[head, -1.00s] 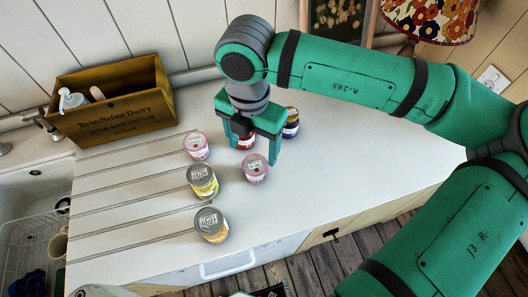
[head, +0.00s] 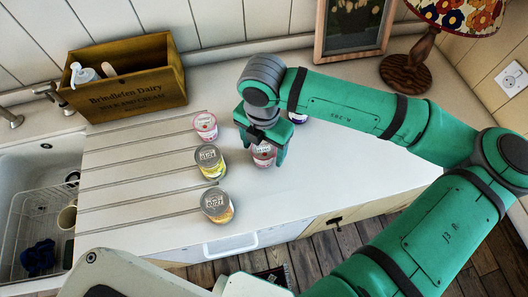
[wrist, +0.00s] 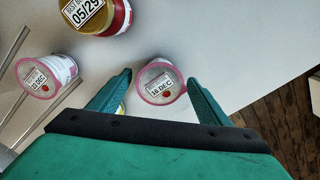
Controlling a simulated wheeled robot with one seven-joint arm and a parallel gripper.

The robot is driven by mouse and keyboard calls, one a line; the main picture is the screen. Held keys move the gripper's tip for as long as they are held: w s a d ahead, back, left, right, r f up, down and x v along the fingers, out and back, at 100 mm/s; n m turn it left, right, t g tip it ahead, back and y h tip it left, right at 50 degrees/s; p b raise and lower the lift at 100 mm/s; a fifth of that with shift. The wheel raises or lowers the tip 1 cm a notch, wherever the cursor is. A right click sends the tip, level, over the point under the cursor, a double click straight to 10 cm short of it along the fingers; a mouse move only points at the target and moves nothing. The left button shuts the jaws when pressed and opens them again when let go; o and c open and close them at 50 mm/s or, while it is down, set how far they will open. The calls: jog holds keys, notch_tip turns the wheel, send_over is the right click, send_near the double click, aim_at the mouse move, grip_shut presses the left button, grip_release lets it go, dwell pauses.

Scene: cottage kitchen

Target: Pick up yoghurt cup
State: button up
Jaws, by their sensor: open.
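A small white cup with a pink rim and a label (head: 264,156) stands upright on the worktop. In the wrist view this cup (wrist: 159,80) shows its lid, marked "16 DEC", between the fingertips. My gripper (wrist: 160,86) is open, with one finger at each side of it and gaps showing; in the head view my gripper (head: 263,146) is over the same cup. A second pink-rimmed cup (head: 206,126) stands to the left; in the wrist view this cup (wrist: 46,76) is at the left edge. I cannot tell how low the fingertips reach.
Yellow-labelled (head: 210,163) and orange-labelled (head: 217,206) grey-lidded tins stand to the left. A red tin (wrist: 119,18) marked "05/29" stands close by. A dark blue jar (head: 298,117) is partly hidden behind my arm. A wooden crate (head: 130,90) stands behind. Worktop right of the cup is clear.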

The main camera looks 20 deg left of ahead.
jog(key=shift+f, duration=0.2)
jog(key=shift+w, duration=0.1)
jog(key=c, duration=1.2)
jog(key=shift+o, duration=0.2)
jog(key=shift+r, duration=0.15)
